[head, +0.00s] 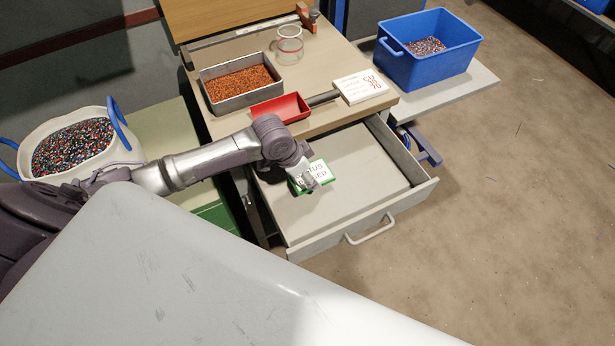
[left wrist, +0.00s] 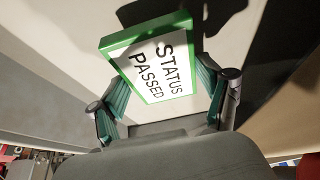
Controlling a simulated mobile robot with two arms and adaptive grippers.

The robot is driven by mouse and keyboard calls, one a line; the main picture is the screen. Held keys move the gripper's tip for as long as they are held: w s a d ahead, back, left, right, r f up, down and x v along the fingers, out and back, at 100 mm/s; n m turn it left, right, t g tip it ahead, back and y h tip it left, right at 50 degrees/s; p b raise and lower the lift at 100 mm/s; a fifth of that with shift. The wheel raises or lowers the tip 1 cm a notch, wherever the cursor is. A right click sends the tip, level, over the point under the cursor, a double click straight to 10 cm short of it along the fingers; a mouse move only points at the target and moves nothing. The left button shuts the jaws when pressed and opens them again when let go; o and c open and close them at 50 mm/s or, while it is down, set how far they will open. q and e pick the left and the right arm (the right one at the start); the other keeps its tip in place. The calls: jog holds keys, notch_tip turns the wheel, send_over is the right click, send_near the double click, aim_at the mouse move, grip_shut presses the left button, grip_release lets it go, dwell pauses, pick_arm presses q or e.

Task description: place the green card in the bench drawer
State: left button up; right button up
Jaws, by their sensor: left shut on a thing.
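The green card (head: 316,174) has a green edge and a white face; in the left wrist view the card (left wrist: 160,66) reads "STATUS PASSED". My left gripper (head: 305,183) is shut on it, with one finger on each side of the card (left wrist: 165,95). The bench drawer (head: 365,205) is pulled open and its visible floor is bare. The gripper and card are over the left part of the drawer. I cannot tell whether the card touches the drawer floor. My right gripper is not in view.
A blue bin (head: 400,68) stands right, a white bucket (head: 125,152) left.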

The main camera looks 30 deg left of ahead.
pick_arm(q)
notch_tip(320, 180, down, 2)
jog(key=shift+f, duration=0.2)
jog(key=shift+f, duration=0.15)
jog(key=o, duration=1.2)
jog(key=shift+r, duration=0.35)
jog(key=p+v, duration=0.1)
jog(key=v, duration=1)
jog(key=shift+s+a+r+p, duration=0.1)
jog(key=shift+s+r+p, duration=0.05)
jog(key=shift+r+p, duration=0.15)
